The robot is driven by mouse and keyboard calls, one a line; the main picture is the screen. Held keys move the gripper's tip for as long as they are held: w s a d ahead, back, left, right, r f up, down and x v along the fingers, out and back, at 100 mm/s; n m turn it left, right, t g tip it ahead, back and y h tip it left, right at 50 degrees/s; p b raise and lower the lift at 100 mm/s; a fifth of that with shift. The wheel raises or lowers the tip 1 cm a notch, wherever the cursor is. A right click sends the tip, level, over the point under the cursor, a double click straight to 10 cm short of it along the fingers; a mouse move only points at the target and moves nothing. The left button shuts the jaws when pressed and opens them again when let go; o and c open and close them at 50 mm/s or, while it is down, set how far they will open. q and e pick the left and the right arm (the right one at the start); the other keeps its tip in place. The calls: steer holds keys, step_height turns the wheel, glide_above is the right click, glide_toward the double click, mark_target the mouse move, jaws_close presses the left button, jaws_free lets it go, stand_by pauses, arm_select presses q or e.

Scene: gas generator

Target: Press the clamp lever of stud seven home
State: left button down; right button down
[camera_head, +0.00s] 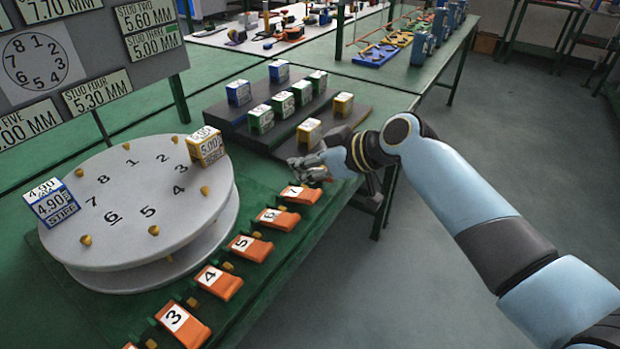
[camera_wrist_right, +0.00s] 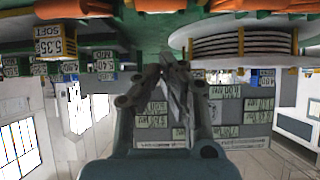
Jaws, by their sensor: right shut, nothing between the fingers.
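The head view does not show clearly whether the fingers touch the lever. In the right wrist view the closed fingers (camera_wrist_right: 174,70) point up the picture, and orange parts (camera_wrist_right: 82,9) run along the top edge. My left gripper is out of view.
Numbered levers such as six (camera_head: 278,219) and five (camera_head: 250,247) line the edge nearer me. A round grey plate (camera_head: 140,195) carries two labelled blocks. A dark stepped stand (camera_head: 235,113) with several blocks is behind the gripper. Open floor lies right.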

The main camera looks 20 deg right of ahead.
mark_target(311, 193)
steer(key=shift+s+d+f, duration=0.25)
steer(key=shift+s+f, duration=0.05)
steer(key=shift+f, duration=0.45)
steer(key=shift+s+d+f, duration=0.2)
steer(key=shift+s+f, duration=0.1)
steer(key=shift+f, duration=0.4)
